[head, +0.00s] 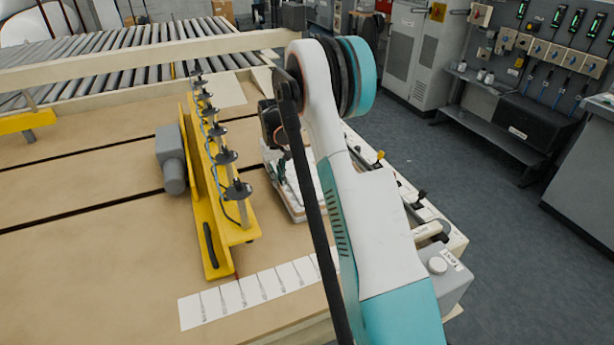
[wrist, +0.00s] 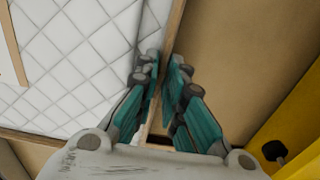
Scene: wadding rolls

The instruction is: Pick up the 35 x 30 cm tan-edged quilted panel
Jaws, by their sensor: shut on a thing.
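The white quilted panel (wrist: 85,60) with a tan edge strip fills the left of the wrist view. My gripper (wrist: 164,75) is shut on this tan edge, with one teal finger on each side of it. In the head view a white pad (head: 293,190) shows beside my arm, partly hidden by it. My fingertips are hidden there. I cannot tell from these views whether the panel is clear of the table.
A yellow rail with several black clamps (head: 216,180) stands left of my arm on the tan table (head: 80,240). Yellow metal also shows close by in the wrist view (wrist: 305,125). A row of white labels (head: 250,290) lies in front. Rollers (head: 120,55) lie behind.

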